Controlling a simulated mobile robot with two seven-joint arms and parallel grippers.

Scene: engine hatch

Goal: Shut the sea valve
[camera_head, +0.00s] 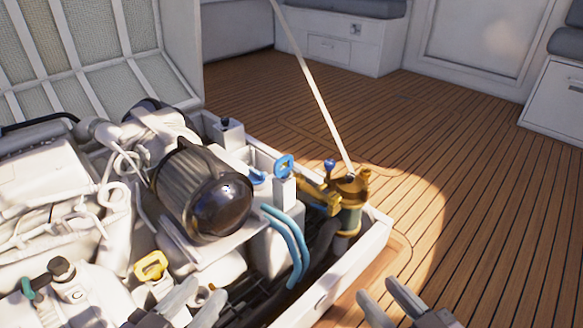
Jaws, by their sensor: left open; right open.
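A brass valve body (318,190) sits at the right end of the engine bay, beside a brass strainer with a clear bowl (351,195). A small blue handle (329,165) stands up over the brass body; I take this to be the sea valve, but its lever position is too small to tell. My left gripper (201,299) is open and empty at the bottom, over the engine's front part. My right gripper (379,291) is open and empty at the bottom, outside the bay's right edge. Both are well apart from the valve.
A blue loop handle (284,166) and blue hoses (291,245) lie left of the valve. A black cylinder (203,193) fills the bay's middle. A pale strut (315,90) rises behind the strainer. The wooden deck (470,200) is clear.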

